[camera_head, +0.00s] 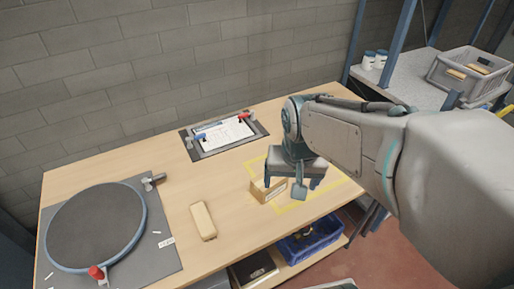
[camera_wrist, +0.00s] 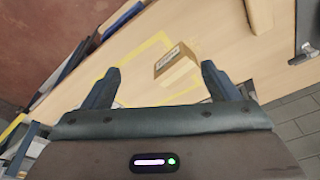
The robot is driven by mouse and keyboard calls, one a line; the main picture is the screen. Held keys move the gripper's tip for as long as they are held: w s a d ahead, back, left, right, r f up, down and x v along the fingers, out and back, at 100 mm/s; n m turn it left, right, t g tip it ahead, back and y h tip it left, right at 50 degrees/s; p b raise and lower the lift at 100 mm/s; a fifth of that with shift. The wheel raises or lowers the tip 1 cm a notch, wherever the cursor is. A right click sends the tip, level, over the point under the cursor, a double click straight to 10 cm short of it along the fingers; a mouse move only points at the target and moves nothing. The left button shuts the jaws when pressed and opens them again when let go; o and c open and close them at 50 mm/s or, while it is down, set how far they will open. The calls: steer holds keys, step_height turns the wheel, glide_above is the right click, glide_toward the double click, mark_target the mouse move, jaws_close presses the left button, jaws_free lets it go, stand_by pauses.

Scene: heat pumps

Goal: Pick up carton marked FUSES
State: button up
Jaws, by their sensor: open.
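A small cardboard carton (camera_head: 262,192) stands on the wooden table inside a yellow outlined area, partly hidden by my gripper in the head view. In the wrist view the carton (camera_wrist: 176,64) shows a white label with dark print, too small to read surely. My gripper (camera_head: 294,186) is above and just right of the carton in the head view. In the wrist view my gripper (camera_wrist: 160,70) has its fingers wide apart and empty, with the carton beyond the fingertips, nearer the right finger. No contact is visible.
A tan block (camera_head: 202,221) lies left of the carton. A clipboard-like board with papers (camera_head: 222,135) lies behind. A round dark turntable (camera_head: 96,226) is at the left. A blue crate (camera_head: 312,242) sits below the table; a grey crate (camera_head: 468,74) stands on the rack.

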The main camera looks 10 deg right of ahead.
steer(key=w+f+m+g+p, duration=0.1)
steer(key=w+f+m+p, duration=0.2)
steer(key=w+m, duration=0.35)
steer(key=w+f+m+g+p, duration=0.1)
steer(key=w+f+m+p, duration=0.15)
steer(key=w, duration=0.75)
steer(key=shift+m, duration=0.4)
steer(key=f, duration=0.9)
steer(key=shift+s+a+f+p, duration=0.2)
steer(key=shift+a+f+p, duration=0.1)
steer(key=shift+a, duration=0.1)
steer(key=shift+w+d+f+p, duration=0.1)
steer(key=shift+f+p, duration=0.35)
steer(key=shift+f, duration=0.85)
steer(key=shift+d+f+p, duration=0.1)
steer(key=shift+f+p, duration=0.3)
steer(key=shift+f, duration=0.9)
steer(key=shift+c, duration=0.3)
steer(key=c, duration=1.1)
steer(key=shift+c, duration=0.2)
steer(key=shift+r, duration=0.15)
